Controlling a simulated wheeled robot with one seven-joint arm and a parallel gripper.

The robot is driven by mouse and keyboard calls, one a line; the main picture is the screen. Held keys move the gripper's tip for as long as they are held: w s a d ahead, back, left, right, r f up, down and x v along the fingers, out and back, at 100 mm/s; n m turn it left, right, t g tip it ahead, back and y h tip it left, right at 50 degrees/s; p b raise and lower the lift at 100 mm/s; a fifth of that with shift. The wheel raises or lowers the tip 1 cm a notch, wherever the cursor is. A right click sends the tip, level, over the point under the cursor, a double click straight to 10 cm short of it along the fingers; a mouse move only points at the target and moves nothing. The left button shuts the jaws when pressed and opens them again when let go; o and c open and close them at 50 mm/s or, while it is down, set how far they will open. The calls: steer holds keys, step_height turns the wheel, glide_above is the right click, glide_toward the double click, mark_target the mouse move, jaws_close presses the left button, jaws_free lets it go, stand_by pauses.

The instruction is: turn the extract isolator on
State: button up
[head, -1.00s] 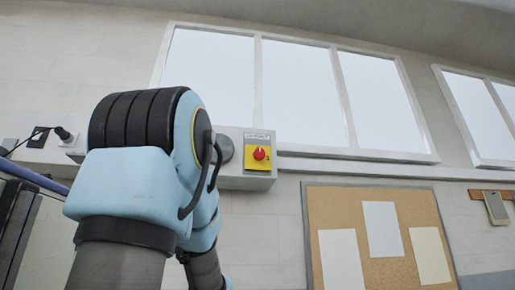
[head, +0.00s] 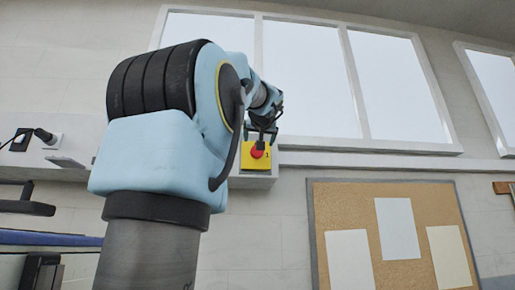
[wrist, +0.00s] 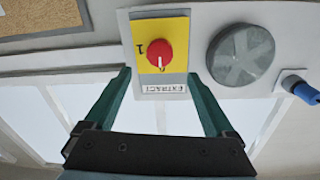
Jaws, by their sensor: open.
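The extract isolator is a red round knob (wrist: 153,53) on a yellow plate (wrist: 176,30), with a label reading EXTRACT (wrist: 164,87) and a "1" beside the knob. The wrist view shows it upside down. A pale mark on the knob points towards the label, away from the "1". In the head view the red knob (head: 257,150) shows just below my gripper (head: 262,135), which hides the label. In the wrist view my gripper (wrist: 158,76) is open and empty, its two green fingers either side of the label end of the plate. I see no contact with the knob.
A round grey disc (wrist: 240,54) and a blue plug (wrist: 305,92) sit beside the isolator on the same grey trunking. Windows (head: 305,75) are above it. A cork board (head: 400,260) with papers hangs below right. A black plug (head: 45,136) is at the left.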

mark_target(257, 152)
steer(key=w+a+p, duration=0.1)
steer(key=w+p, duration=0.3)
steer(key=w, duration=0.5)
steer(key=shift+a, duration=0.15)
steer(key=shift+w, duration=0.1)
steer(key=c, duration=1.4)
